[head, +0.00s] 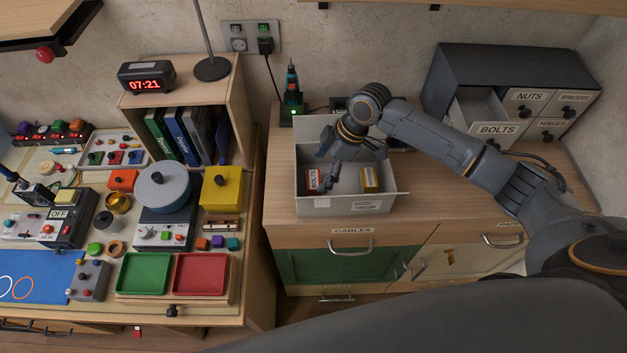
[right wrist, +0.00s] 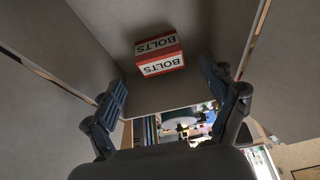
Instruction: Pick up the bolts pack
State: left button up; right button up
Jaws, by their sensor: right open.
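The bolts pack (head: 313,180) is a small red and white box lettered BOLTS. It lies inside a light grey open bin (head: 335,207) on the wooden cabinet, near the bin's left side. It also shows in the right wrist view (right wrist: 160,54), beyond my fingers and apart from them. My right gripper (head: 326,170) is open and empty, reaching down into the bin just right of the pack. In the right wrist view its two fingers (right wrist: 168,100) are spread wide. My left gripper is not in view.
The bin's walls rise around my right gripper. A dark drawer unit (head: 489,60) with an open drawer labelled BOLTS (head: 495,130) stands at the back right.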

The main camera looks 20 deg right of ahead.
aim_at(314, 179)
jog(key=p+x, duration=0.2)
jog(key=x, duration=0.2)
jog(key=shift+a+f, duration=0.3)
jog(key=shift+a, duration=0.05)
jog(key=shift+a+f, duration=0.1)
jog(key=shift+f, duration=0.2)
jog(key=c, duration=1.4)
jog(key=shift+o, duration=0.2)
